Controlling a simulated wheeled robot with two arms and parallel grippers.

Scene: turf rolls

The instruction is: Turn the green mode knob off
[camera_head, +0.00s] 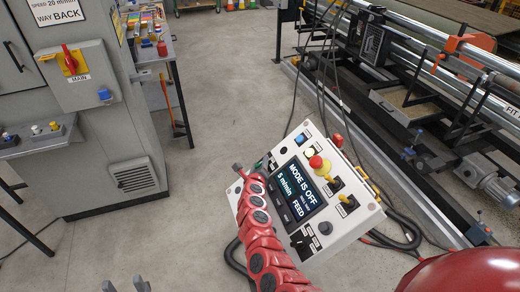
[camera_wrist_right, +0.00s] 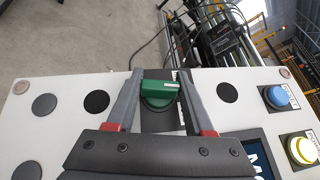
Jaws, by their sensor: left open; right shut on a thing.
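The green mode knob (camera_wrist_right: 157,89) sits on a dark plate on the white control panel (camera_wrist_right: 60,85). In the right wrist view, my right gripper (camera_wrist_right: 160,76) has one finger on each side of the knob and is shut on it. In the head view, the panel (camera_head: 358,222) is tilted, and my red right arm reaches across its left part to the right gripper (camera_head: 241,169), hiding most of the knob area. My left gripper (camera_head: 126,286) is open and empty at the bottom edge.
A red button (camera_head: 316,162) and yellow switches are also on the panel. A grey cabinet (camera_head: 105,130) stands left, and roller machinery (camera_head: 440,120) right. Open floor lies between them.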

